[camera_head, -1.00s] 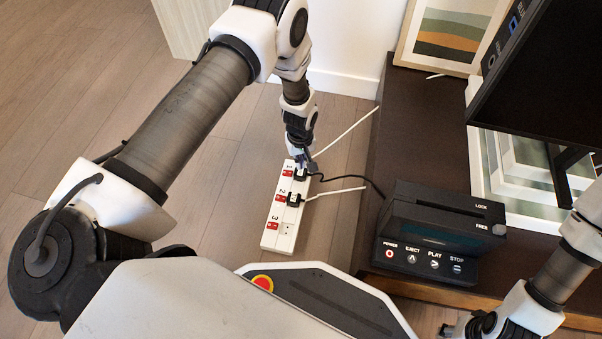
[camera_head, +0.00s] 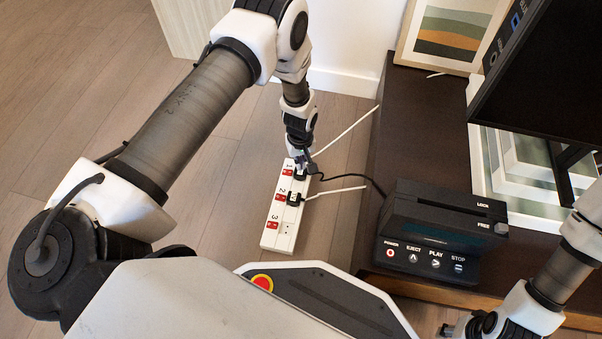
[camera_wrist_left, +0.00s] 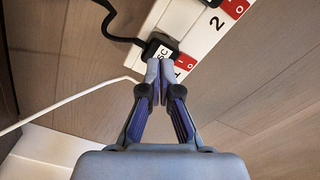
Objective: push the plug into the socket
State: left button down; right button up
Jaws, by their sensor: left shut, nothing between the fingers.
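A white power strip (camera_head: 267,236) with sockets numbered 1, 2 and 3 lies on the floor. A black plug (camera_head: 301,174) on a black cord sits at socket 1; in the left wrist view this plug (camera_wrist_left: 158,46) shows a white label. My left gripper (camera_head: 302,163) is over this plug. In the left wrist view my left gripper (camera_wrist_left: 160,70) is shut and empty, its tips at the plug's edge. The plug's prongs are hidden, and I cannot tell how deep it sits. My right gripper (camera_head: 464,328) is at the lower right, partly cut off.
Another black plug (camera_head: 294,199) with a white cord sits at socket 2; socket 3 is empty. A black player (camera_head: 440,235) stands on the dark low cabinet (camera_head: 408,110), right of the strip. A screen (camera_head: 550,80) and framed picture (camera_head: 452,35) are behind. Floor left of the strip is clear.

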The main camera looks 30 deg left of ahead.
pick_arm(q)
jog(key=shift+f+b, duration=0.65)
jog(key=shift+f, duration=0.4)
dwell(0.9)
notch_tip(320, 180, up, 7)
jog(key=p, duration=0.6)
jog(key=shift+r+p, duration=0.1)
jog(key=shift+p, duration=0.2)
